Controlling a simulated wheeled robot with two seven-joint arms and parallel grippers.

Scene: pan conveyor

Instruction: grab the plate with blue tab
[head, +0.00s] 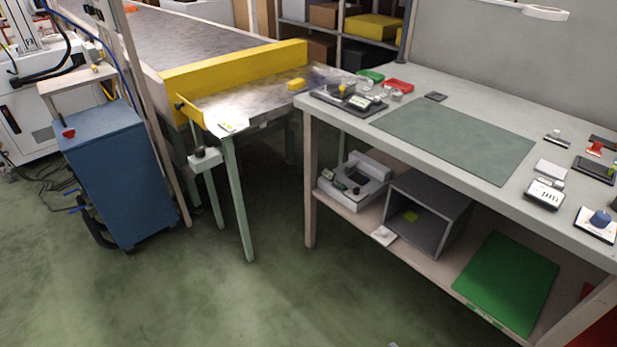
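A metal end table (262,97) in front of the barrier holds a small yellow block (296,85) and a white paper or card (233,125). Neither of my grippers shows in the view.
A workbench (470,99) with a dark green mat (455,138) and several small devices stands at the right. Its lower shelf holds a grey open box (452,190) and a green board (507,282). A blue cabinet (115,175) stands left. The floor between is clear.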

